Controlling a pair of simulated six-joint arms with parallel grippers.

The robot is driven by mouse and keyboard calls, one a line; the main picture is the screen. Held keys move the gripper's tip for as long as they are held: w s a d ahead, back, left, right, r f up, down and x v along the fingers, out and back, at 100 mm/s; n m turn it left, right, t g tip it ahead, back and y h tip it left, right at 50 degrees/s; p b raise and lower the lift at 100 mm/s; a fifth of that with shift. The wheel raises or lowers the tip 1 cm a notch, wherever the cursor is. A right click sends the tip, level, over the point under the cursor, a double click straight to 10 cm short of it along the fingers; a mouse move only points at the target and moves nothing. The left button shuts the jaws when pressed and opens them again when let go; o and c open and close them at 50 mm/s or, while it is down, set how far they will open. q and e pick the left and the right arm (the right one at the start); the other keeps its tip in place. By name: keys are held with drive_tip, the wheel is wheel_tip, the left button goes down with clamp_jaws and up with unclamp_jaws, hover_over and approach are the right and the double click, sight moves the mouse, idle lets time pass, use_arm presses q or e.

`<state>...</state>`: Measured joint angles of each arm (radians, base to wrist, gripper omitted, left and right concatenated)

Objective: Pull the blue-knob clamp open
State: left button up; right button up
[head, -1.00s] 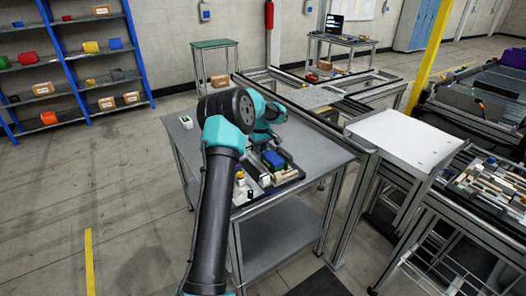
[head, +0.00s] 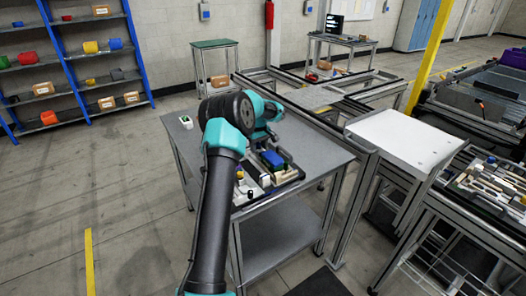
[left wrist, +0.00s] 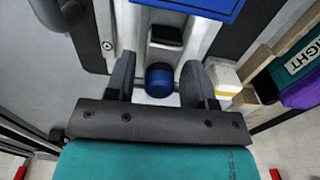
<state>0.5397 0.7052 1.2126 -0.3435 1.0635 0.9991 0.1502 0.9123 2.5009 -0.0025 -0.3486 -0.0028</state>
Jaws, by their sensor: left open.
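The blue knob (left wrist: 159,80) of the clamp shows in the left wrist view, in front of a black part on a pale metal body. My left gripper (left wrist: 159,66) is open, with one dark finger on each side of the knob. Small gaps show between the fingers and the knob. In the head view the pallet fixture (head: 250,193) sits on the grey table, and my left arm hides part of it. The clamp's blue knob cannot be made out clearly there. My right gripper is in neither view.
A blue block (head: 273,159) sits on the fixture; a blue surface (left wrist: 205,5) shows at the top of the wrist view. A green-and-purple labelled part (left wrist: 300,75) lies at right. The grey table (head: 310,152) has free room to the right of the fixture.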

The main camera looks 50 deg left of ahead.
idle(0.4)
use_arm(q)
drive_tip(key=shift+r, duration=4)
drive_tip(key=shift+w+d, duration=0.1)
